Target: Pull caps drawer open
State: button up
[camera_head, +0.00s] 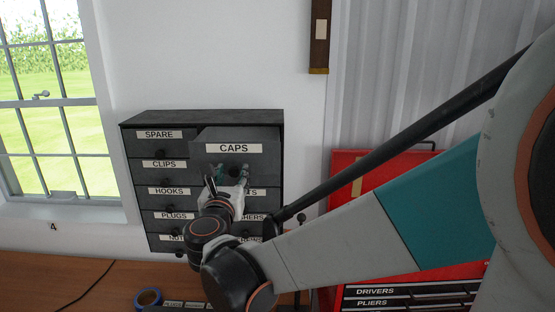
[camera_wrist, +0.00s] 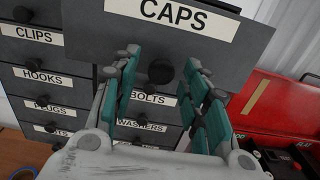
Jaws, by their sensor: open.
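The caps drawer (camera_head: 260,146) is the top right drawer of a dark grey cabinet (camera_head: 200,116). It juts out past the fronts around it, so it stands partly open. Its label reads CAPS, and it fills the top of the wrist view (camera_wrist: 240,40). Its round black knob (camera_wrist: 161,71) shows between the fingers in the wrist view. My gripper (camera_head: 230,178) is in front of the drawer, with teal finger pads on either side of the knob. My gripper is open in the wrist view (camera_wrist: 163,92), with gaps between the pads and the knob.
Closed drawers labelled SPARE (camera_head: 159,134), CLIPS, HOOKS and PLUGS fill the left column. Drawers labelled BOLTS (camera_wrist: 147,99) and WASHERS lie below the caps drawer. A red tool chest (camera_head: 345,170) stands to the right. Blue tape (camera_head: 148,298) lies on the wooden bench (camera_head: 40,275).

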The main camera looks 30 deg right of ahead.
jog(key=v, duration=1.1)
jog(key=s+d+f+m+g+y+b, duration=0.1)
jog(key=s+d+f+m+g+b, duration=0.1)
jog(key=f+m+b, duration=0.45)
jog(key=s+d+f+m+g+y+b, duration=0.1)
jog(key=s+f+m+g+b, duration=0.15)
jog(key=f, duration=0.65)
jog(key=s+d+f+m+g+y+b, duration=0.1)
jog(key=s+d+f+m+b, duration=0.1)
jog(key=f+m+b, duration=0.4)
jog(key=s+a+f+m+g+y+b, duration=0.1)
jog(key=s+a+f+m+y+b, duration=0.2)
jog(key=f+m+b, duration=0.3)
jog(key=s+a+f+m+g+y+b, duration=0.1)
jog(key=s+a+f+m+y+b, duration=0.2)
jog(key=f+m, duration=0.5)
notch_tip(320, 180, down, 5)
jog(key=s+y+b, duration=0.1)
jog(key=s+b, duration=0.1)
jog(key=b, duration=0.1)
jog(key=shift+s+a, duration=0.2)
jog(key=shift+f, duration=0.1)
